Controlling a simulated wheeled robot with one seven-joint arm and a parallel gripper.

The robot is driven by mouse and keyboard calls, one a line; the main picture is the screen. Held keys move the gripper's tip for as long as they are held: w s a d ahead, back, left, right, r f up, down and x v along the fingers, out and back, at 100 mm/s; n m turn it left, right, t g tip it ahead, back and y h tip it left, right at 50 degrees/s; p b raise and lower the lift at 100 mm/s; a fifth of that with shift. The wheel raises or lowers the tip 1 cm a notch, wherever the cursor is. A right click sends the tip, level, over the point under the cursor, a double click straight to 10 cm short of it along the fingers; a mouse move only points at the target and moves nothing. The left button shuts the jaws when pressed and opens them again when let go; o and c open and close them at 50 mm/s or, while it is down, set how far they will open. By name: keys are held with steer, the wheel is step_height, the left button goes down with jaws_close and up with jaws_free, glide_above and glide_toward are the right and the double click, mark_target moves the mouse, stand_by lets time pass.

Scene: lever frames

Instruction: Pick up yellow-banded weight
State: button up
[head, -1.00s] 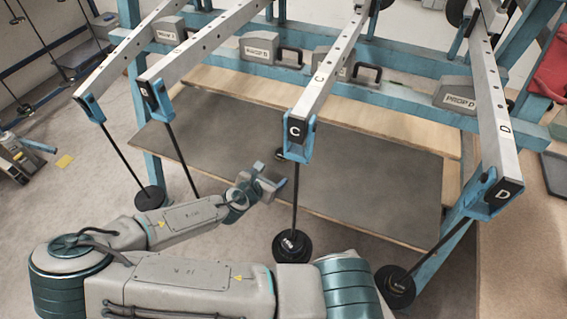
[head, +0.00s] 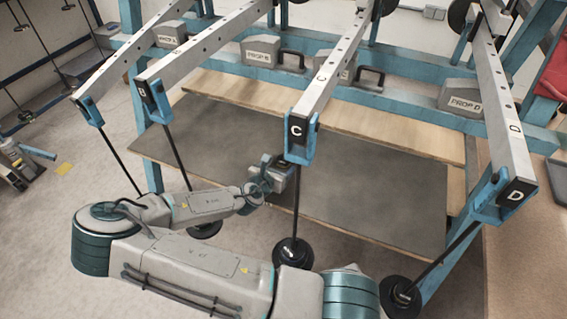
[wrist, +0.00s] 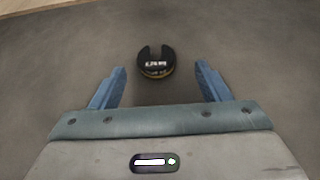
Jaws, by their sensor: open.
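The yellow-banded weight (wrist: 155,62) is a black slotted disc with a thin yellow band along its lower edge. It lies on the grey board, and its slot faces the far side in the wrist view. I cannot make it out in the head view, where my gripper and lever C cover part of the board. My gripper (wrist: 161,72) is open and empty. Its two blue fingers point toward the weight, with the weight just ahead of and between the fingertip lines. In the head view my gripper (head: 280,178) is over the board, beside lever C's hanging rod.
The grey board (head: 380,190) lies beneath the blue frame (head: 400,98). Levers A, B, C (head: 325,85) and D (head: 500,110) slope toward me, with rods and black weights hanging. Lever C's rod (head: 296,205) is close to my gripper. The board right of it is clear.

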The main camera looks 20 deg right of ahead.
mark_target(282, 161)
steer(key=b+x, duration=0.1)
steer(key=x, duration=0.2)
steer(key=shift+w+f, duration=0.3)
steer(key=shift+w, duration=0.05)
steer(key=shift+b+x, duration=0.35)
steer(key=shift+x, duration=0.45)
steer(key=shift+r, duration=0.1)
steer(key=c, duration=1.1)
